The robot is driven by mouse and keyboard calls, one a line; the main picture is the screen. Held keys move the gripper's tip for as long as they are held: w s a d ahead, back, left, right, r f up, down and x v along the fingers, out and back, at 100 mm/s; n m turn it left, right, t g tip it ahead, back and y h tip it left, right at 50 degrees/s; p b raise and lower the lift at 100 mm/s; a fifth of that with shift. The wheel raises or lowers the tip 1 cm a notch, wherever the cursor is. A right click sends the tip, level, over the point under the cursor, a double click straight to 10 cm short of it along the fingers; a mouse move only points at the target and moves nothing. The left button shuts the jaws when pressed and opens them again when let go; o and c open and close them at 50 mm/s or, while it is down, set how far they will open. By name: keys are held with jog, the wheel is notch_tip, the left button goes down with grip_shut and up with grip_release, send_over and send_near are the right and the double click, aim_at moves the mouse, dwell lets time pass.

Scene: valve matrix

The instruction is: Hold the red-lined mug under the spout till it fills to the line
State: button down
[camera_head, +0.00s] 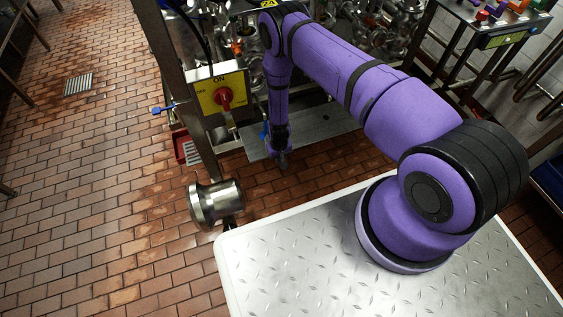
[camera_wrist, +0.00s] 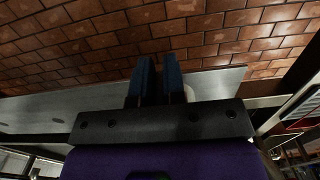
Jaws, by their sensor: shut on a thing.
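My gripper (camera_wrist: 156,66) shows in the wrist view as two dark blue fingers a little apart. They are shut on what is most likely the red-lined mug. Only a small pale rounded piece of the mug (camera_wrist: 191,93) shows beside the right finger; its red line and the level inside are hidden. In the head view, my purple arm reaches down in front of the pipework, and the gripper end (camera_head: 265,131) is small, with a bit of blue showing. I cannot make out the mug there. I cannot pick out the spout in either view.
A yellow ON/OFF panel with a red knob (camera_head: 223,97) stands left of my arm. A metal plate (camera_head: 320,125) lies below and behind the gripper. A red tray (camera_head: 187,148) is on the floor. A table with coloured knobs (camera_head: 498,38) is back right. The left floor is mostly open.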

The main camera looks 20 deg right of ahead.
jog(key=shift+w+f, duration=0.2)
jog(key=shift+w, duration=4.7)
dwell(3.1)
